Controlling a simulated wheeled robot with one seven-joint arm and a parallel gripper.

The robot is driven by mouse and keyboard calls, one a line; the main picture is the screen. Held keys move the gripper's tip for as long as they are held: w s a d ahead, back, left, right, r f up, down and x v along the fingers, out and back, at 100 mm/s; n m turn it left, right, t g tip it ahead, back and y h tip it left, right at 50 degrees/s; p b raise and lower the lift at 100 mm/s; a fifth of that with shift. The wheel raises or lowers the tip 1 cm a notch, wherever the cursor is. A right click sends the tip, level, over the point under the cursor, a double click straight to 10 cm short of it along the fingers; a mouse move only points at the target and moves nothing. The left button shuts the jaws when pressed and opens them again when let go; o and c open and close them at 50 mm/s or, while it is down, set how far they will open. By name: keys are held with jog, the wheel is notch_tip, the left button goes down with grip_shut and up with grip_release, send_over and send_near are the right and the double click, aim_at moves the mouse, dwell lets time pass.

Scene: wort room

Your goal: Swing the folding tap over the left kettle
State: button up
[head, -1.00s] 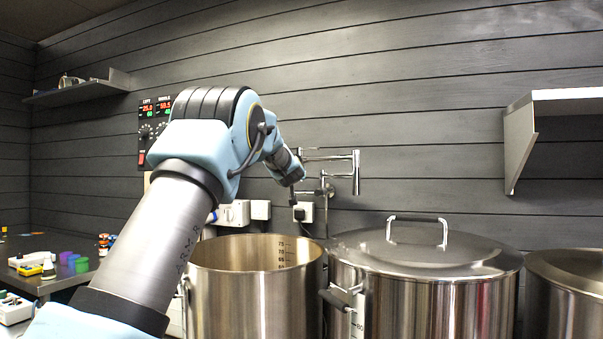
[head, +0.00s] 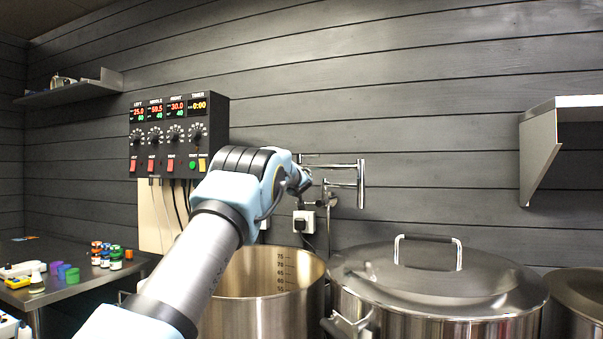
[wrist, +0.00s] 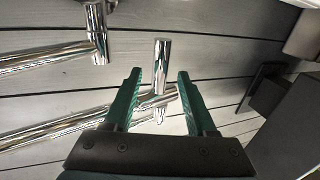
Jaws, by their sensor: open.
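The chrome folding tap (head: 340,166) is on the back wall, with its upright end piece to the right, above the lidded middle kettle (head: 440,270). The left kettle (head: 262,300) stands open, with volume marks inside its rim. My gripper (wrist: 158,73) is open, its two green fingers apart. In the wrist view a short upright chrome piece of the tap (wrist: 161,65) shows between the fingertips, with chrome tubes (wrist: 45,57) running to the left. I cannot tell whether it lies within the fingers or beyond them. In the head view my arm hides the gripper and part of the tap.
A control box (head: 178,135) with dials hangs on the wall at left. A side table (head: 75,290) holds small coloured jars. A wall shelf (head: 560,120) is at right, another (head: 75,92) at far left. A black plug (head: 303,222) sits on the wall below the tap.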

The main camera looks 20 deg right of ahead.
jog(key=p+x, duration=0.2)
jog(key=shift+w+d+r+p, duration=0.1)
jog(key=shift+w+r+p, duration=0.2)
jog(key=shift+p, duration=0.1)
jog(key=shift+w+d+f+p, duration=0.25)
jog(key=shift+w+p, duration=0.25)
jog(key=shift+p, duration=0.15)
grip_shut()
dwell(0.9)
